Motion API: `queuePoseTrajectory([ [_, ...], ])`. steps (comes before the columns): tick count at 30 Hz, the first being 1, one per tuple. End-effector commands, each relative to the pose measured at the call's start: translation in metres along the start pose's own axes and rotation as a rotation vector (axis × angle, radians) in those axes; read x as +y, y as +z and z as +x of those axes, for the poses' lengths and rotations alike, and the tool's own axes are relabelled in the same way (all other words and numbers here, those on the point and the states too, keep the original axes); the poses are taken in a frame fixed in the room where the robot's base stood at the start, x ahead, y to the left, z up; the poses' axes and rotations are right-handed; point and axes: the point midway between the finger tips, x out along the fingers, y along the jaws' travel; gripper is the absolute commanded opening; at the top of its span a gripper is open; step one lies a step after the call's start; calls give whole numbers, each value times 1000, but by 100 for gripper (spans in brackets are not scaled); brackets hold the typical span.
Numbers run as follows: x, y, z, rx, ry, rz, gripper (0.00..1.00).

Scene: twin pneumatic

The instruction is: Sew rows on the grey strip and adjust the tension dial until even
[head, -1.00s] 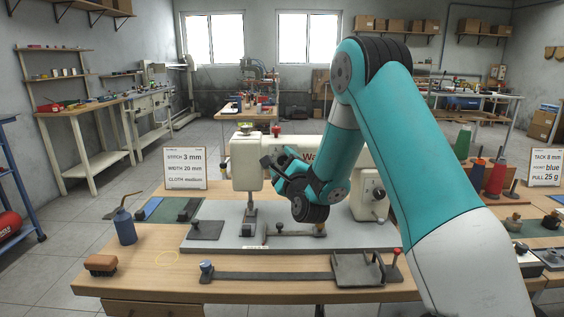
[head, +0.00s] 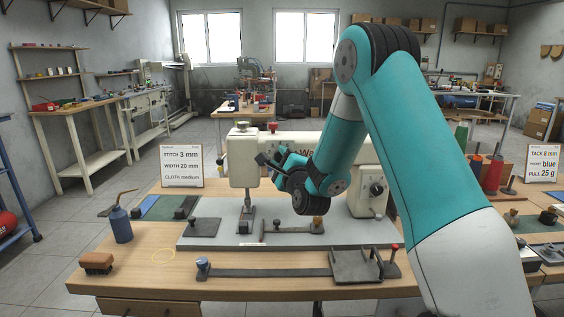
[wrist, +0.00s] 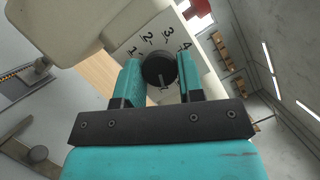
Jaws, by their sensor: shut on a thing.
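My gripper (wrist: 161,70) is shut on the black tension dial (wrist: 159,68), one finger on each side. The numbers 1 to 4 are printed on the pale plate around the dial, and a light line shows on its face. In the head view my gripper (head: 268,163) is at the right side of the cream sewing machine's head (head: 243,160); the dial is hidden there. The machine's foot (head: 246,222) stands over the grey bed plate (head: 350,231). I cannot tell which piece is the grey strip; a flat dark strip (head: 270,273) lies along the table's front.
A blue oil can (head: 121,225) and a brown brush (head: 97,263) stand at the left. A card (head: 182,166) reads stitch 3 mm, width 20 mm, cloth medium. A red-topped lever (head: 393,255) stands at the front right. Thread cones (head: 493,175) are further right.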

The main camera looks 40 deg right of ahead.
Motion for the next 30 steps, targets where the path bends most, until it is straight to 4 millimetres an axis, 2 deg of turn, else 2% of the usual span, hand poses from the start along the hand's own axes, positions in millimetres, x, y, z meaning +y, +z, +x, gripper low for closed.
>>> queuePoseTrajectory([
  [14, -1, 1, 0, -2, 66, -157, 12],
  [30, -4, 3, 1, -3, 192, -459, 12],
])
